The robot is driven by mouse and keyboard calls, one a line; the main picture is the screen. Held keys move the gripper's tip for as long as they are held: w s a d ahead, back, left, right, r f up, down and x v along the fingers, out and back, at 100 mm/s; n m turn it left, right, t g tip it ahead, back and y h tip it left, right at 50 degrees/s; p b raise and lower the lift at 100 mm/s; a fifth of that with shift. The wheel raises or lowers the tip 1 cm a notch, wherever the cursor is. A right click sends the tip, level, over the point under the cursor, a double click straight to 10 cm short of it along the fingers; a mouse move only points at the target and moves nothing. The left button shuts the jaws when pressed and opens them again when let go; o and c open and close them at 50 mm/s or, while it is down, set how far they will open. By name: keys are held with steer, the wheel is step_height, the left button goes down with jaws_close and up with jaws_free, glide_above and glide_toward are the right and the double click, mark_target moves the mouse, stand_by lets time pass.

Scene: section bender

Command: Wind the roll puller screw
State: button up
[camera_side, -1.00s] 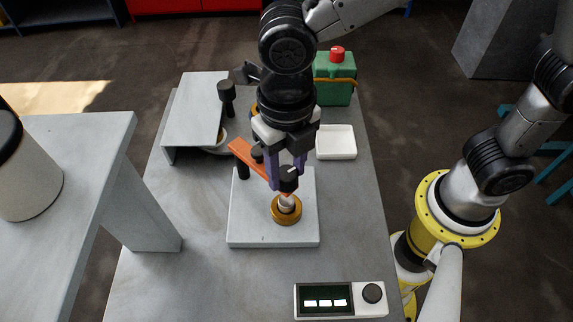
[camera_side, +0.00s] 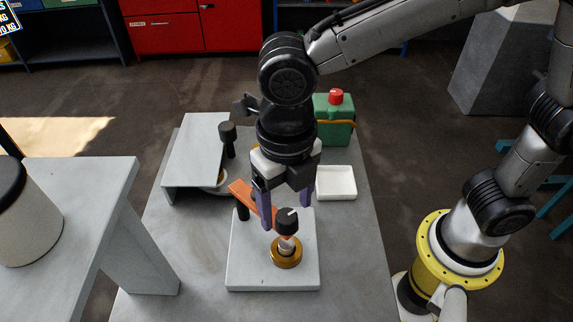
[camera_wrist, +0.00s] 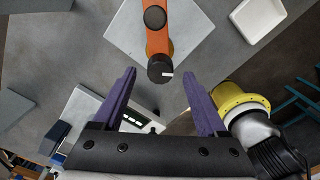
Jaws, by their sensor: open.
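The roll puller has an orange bar (camera_side: 240,190) on black posts over a pale block (camera_side: 245,270). Its screw has a black knob (camera_side: 287,221) with a white mark. Below it a light shaft enters a brass ring (camera_side: 286,254) on the block. In the wrist view the knob (camera_wrist: 160,69) shows near the end of the orange bar (camera_wrist: 156,38), white mark pointing right. My gripper (camera_side: 287,214) is open and empty, with purple fingers apart to either side of the knob. In the wrist view my gripper (camera_wrist: 160,74) shows clear gaps between both fingers and the knob.
A white dish (camera_side: 336,183) and a green box with red cap (camera_side: 334,120) stand behind on the right. A grey raised plate (camera_side: 195,150) with a black knob (camera_side: 228,133) is at back left. A display unit (camera_wrist: 85,103) sits on the table.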

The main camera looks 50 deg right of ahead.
mark_target(283, 216)
step_height(283, 216, up, 12)
stand_by(0.4)
steer(key=s+d+f+m+t, duration=0.2)
steer(key=d+m, duration=0.6)
steer(key=m, duration=0.3)
steer(key=s+d+f+m+t, duration=0.1)
steer(key=s+d+f+m, duration=0.1)
steer(key=d+m, duration=0.7)
steer(key=s+d+f+m+t, duration=0.2)
steer(key=d+m, duration=0.6)
steer(key=m, duration=0.6)
steer(key=shift+s+d+f+t, duration=0.3)
steer(key=shift+s+f, duration=0.1)
steer(key=shift+s, duration=0.45)
